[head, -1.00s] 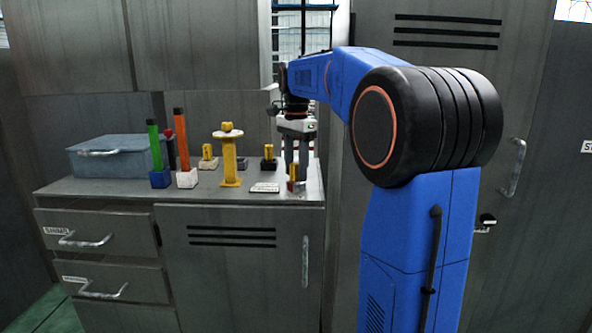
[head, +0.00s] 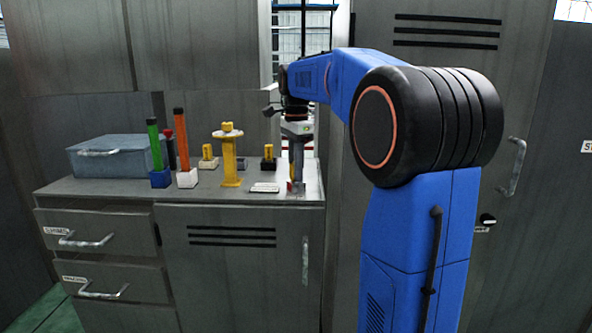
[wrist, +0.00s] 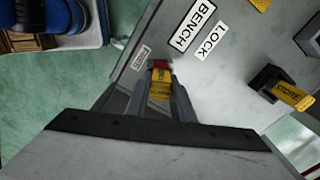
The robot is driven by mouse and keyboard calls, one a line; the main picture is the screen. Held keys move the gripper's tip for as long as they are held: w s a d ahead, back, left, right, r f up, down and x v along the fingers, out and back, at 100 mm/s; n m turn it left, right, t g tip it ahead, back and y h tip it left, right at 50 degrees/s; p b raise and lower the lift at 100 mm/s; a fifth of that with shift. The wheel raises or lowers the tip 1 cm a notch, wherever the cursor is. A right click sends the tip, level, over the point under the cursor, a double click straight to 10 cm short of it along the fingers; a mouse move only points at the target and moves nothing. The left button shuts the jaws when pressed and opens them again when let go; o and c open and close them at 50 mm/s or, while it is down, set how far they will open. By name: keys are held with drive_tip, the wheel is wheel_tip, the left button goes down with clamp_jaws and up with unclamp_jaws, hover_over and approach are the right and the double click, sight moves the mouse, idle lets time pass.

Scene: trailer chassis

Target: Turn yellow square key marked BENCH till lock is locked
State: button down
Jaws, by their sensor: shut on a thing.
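My gripper (wrist: 160,95) points down at the right end of the grey worktop and is shut on the yellow key (wrist: 160,84). In the head view my gripper (head: 297,186) is seen nearly edge-on and mostly hides the key. A red part (wrist: 160,65) shows just beyond the key between the fingertips. The lettering on the held key is too small to read for certain. White plates reading BENCH (wrist: 193,25) and LOCK (wrist: 211,41) lie on the worktop. A smaller plate (wrist: 141,57) lies close to the fingertips. The lock mechanism itself is hidden.
A yellow STORE key (wrist: 292,96) sits in a black block nearby. A yellow stand (head: 230,163), a green post (head: 153,146), an orange post (head: 182,148) and a blue box (head: 112,158) stand farther left. A cabinet wall is close on the right.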

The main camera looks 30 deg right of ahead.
drive_tip(key=shift+m, duration=0.4)
drive_tip(key=m, duration=0.3)
drive_tip(key=shift+m, duration=1.8)
drive_tip(key=c, duration=1.4)
unclamp_jaws()
